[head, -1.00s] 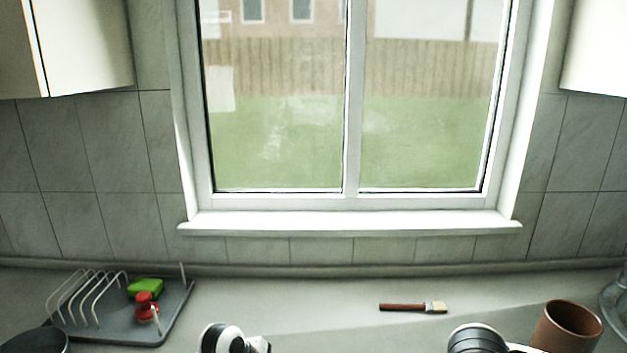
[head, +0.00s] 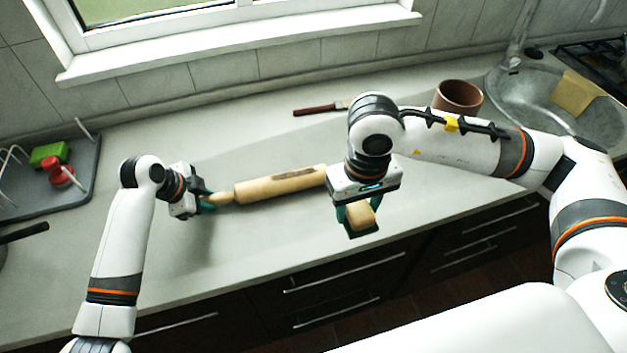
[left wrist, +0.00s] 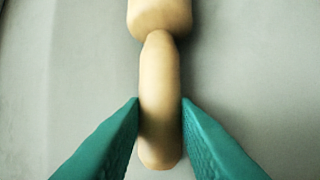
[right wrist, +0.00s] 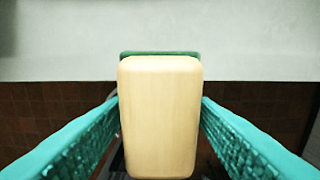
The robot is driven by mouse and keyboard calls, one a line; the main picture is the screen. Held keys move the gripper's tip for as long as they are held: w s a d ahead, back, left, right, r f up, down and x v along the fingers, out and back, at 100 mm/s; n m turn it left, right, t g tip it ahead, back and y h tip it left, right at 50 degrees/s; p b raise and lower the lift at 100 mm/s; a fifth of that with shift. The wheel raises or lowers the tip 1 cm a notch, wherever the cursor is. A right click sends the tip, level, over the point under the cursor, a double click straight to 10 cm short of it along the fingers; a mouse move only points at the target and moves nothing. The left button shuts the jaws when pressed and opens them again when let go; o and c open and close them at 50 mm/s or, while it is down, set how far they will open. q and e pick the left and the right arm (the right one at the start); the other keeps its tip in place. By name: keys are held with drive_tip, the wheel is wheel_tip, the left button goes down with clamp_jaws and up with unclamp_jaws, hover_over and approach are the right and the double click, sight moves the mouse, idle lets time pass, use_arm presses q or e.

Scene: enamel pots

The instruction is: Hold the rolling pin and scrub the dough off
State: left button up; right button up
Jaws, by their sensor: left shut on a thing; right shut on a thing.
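A pale wooden rolling pin (head: 268,186) lies along the counter, its left handle in my left gripper (head: 208,201). The left wrist view shows the green fingers (left wrist: 160,108) shut on both sides of that handle (left wrist: 159,85), with the pin's body (left wrist: 160,14) beyond. A dark brownish patch (head: 296,172) shows on the pin near its right part; the pin's right end is hidden behind my right gripper. My right gripper (head: 358,218) is shut on a wooden block-like tool (right wrist: 159,115), with a green part (right wrist: 160,54) at its far end, over the counter's front edge.
A dish rack (head: 60,190) with a green sponge and a red-handled item stands at the left. A brush (head: 315,110) lies behind the pin; a brown pot (head: 458,96) and the sink (head: 535,100) are at the back right. Counter between left arm and pin is clear.

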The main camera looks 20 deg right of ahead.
drive_tip(key=w+a+r, duration=0.1)
drive_tip(key=w+a, duration=0.6)
drive_tip(key=w, duration=0.5)
approach(271, 180)
drive_tip(key=shift+d+f, duration=0.1)
drive_tip(key=shift+f, duration=2.4)
drive_tip(key=shift+f, duration=0.6)
drive_tip(key=shift+d+r, duration=0.15)
drive_tip(key=shift+d, duration=2.4)
drive_tip(key=shift+s+d, duration=0.15)
drive_tip(key=shift+d, duration=2.4)
drive_tip(key=shift+a+f, duration=0.2)
drive_tip(key=shift+a, duration=2.45)
drive_tip(key=shift+a+r, duration=0.1)
drive_tip(key=shift+a, duration=2.4)
